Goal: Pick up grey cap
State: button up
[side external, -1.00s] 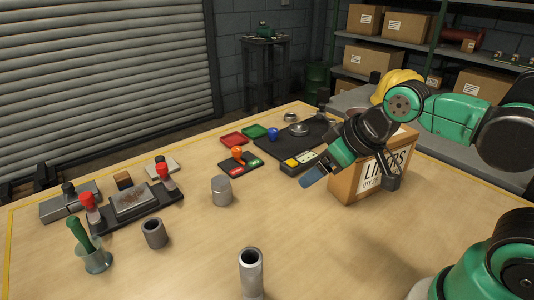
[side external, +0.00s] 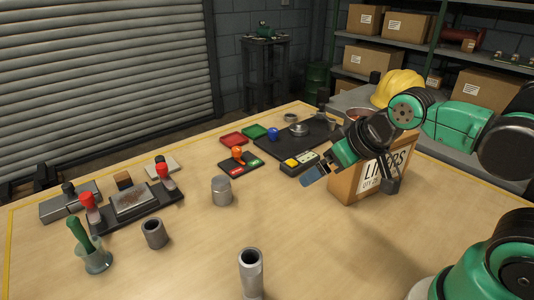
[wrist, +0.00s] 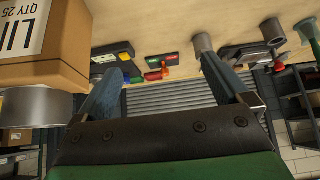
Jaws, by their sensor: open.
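A short grey cylinder with a lid-like rounded top (side external: 221,190) stands upright near the middle of the table. It looks like the grey cap, but I cannot tell whether its top is a separate part. A grey cylinder also shows in the wrist view (wrist: 203,42), close to the right finger's tip. My gripper (side external: 352,180) is open and empty, to the right of the grey cylinder and well apart from it, in front of the cardboard box. In the wrist view my gripper (wrist: 163,65) shows two blue-grey fingers wide apart with nothing between them.
A cardboard box (side external: 346,184) stands right by my gripper. A grey sleeve (side external: 154,233) and a taller metal tube (side external: 251,272) stand nearer the front. A black fixture (side external: 136,209) with red-handled clamps lies left. Table around the grey cylinder is clear.

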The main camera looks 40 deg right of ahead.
jog(key=m+y, duration=0.5)
jog(key=m, duration=0.8)
send_near(224, 181)
jog(key=w+f+m+y, duration=0.1)
jog(key=m, duration=0.3)
jog(key=w+a+f+m+t+y, duration=0.1)
jog(key=f+m, duration=0.1)
jog(key=m, duration=0.2)
jog(key=w+a+f+m+t+y, duration=0.1)
jog(key=f+m+y, duration=0.1)
jog(key=m, duration=0.3)
jog(key=shift+w+f, duration=0.2)
jog(key=shift+w, duration=0.15)
jog(key=shift+f+m, duration=0.25)
jog(key=shift+m, duration=0.15)
jog(key=shift+w+a+f+t, duration=0.1)
jog(key=shift+w+f+t, duration=0.05)
jog(key=shift+t, duration=0.15)
jog(key=shift+x, duration=2.7)
grip_shut()
